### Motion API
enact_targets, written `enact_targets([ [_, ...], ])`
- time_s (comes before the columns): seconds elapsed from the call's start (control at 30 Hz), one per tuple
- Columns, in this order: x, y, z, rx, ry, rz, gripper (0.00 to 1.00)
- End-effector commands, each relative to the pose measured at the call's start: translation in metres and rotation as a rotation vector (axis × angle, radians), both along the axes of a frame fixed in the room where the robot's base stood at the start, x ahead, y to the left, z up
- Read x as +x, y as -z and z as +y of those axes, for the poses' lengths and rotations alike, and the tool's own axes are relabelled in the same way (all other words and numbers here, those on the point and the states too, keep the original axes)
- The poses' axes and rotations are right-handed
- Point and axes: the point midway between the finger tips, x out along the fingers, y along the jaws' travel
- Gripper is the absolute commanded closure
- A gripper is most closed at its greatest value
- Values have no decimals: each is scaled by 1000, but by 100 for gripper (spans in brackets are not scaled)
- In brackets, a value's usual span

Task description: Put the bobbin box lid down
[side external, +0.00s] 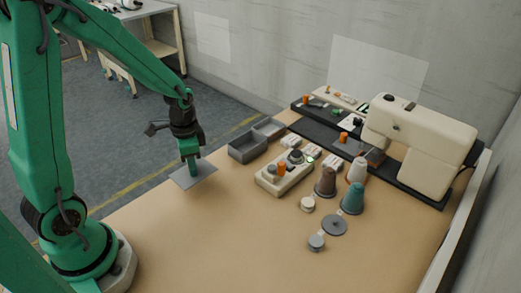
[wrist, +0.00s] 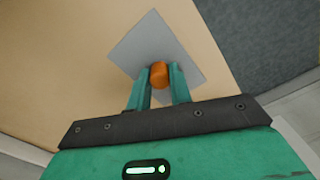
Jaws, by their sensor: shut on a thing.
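The bobbin box lid is a flat grey plate (side external: 207,172) with an orange knob on top. It also shows in the wrist view as a grey plate (wrist: 148,38), with its orange knob (wrist: 159,75) between my fingers. My gripper (side external: 190,170) is shut on the knob, its fingers pointing down. In the wrist view my gripper (wrist: 159,72) has one finger on each side of the knob. The lid looks roughly level, at the table's left edge; I cannot tell whether it touches the table. A grey open box (side external: 246,150) with compartments stands to the right of it, apart from the lid.
The table (side external: 200,235) is clear in front. A cream tray (side external: 275,185) with knobs, thread cones (side external: 352,199) and grey discs (side external: 334,225) stand to the right. A sewing machine (side external: 425,145) stands at the back right. The floor (side external: 130,150) lies beyond the left edge.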

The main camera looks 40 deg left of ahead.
Motion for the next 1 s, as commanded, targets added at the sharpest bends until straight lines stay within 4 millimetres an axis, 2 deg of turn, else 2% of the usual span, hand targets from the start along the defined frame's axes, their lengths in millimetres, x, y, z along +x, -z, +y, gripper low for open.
enact_targets([
  [0.27, 0, 6, 0, 0, 0, 0, 100],
  [0.6, 0, 37, 0, 0, 0, 1, 100],
  [1.0, 0, 40, 0, 0, 0, -1, 100],
])
